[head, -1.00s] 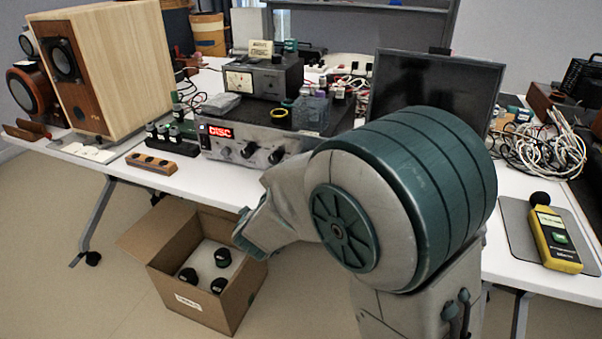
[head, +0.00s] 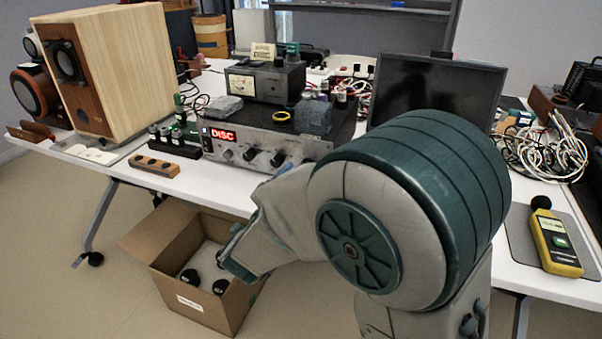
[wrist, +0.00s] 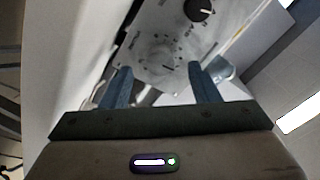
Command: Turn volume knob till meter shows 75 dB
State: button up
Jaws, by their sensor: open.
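The amplifier (head: 211,148) stands on the white table with a lit red "DISC" display (head: 222,135) and several front knobs, including a dark one (head: 250,154). In the wrist view its panel is blurred. A black knob (wrist: 198,10) shows at the top, and a pale round area with scale marks (wrist: 160,55) lies beyond the fingertips. The yellow sound meter (head: 558,256) lies on a grey mat at the right; its reading is too small to read. My gripper (wrist: 158,75) is open, its blue fingers apart with nothing between them; it is partly seen in the head view (head: 232,258).
A cardboard box (head: 192,302) with black round items is on the floor below the table edge. A wooden block with dark holes (head: 157,168) lies left of the amplifier. A wooden speaker (head: 125,75) and a dark monitor (head: 432,90) stand on the table.

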jog(key=p+v, duration=0.1)
jog(key=v, duration=0.8)
jog(key=shift+s, duration=0.3)
jog(key=shift+w+r, duration=0.1)
jog(key=shift+r, duration=0.05)
jog(key=w+d+r+n+g+y+p, duration=0.1)
jog(key=w+r+n+g+y+p, duration=0.15)
jog(key=r+n+y+p, duration=0.35)
jog(key=w+d+r+n+g+y+p, duration=0.2)
jog(key=r+n+g+y+p, duration=0.15)
jog(key=r+p, duration=0.45)
jog(key=s+d+r+n+g+h+p, duration=0.1)
jog(key=s+d+r+n+g+p, duration=0.1)
jog(key=s+d+p, duration=0.4)
jog(key=s+d+r+n+g+h+p, duration=0.2)
jog(key=s+d+r+g+p, duration=0.3)
jog(key=s+d, duration=0.6)
jog(key=shift+s+d+r+n+g+p, duration=0.15)
jog(key=shift+d+r+n+g+p, duration=0.1)
jog(key=shift+d+n+g+p, duration=0.25)
jog(key=shift+a, duration=0.15)
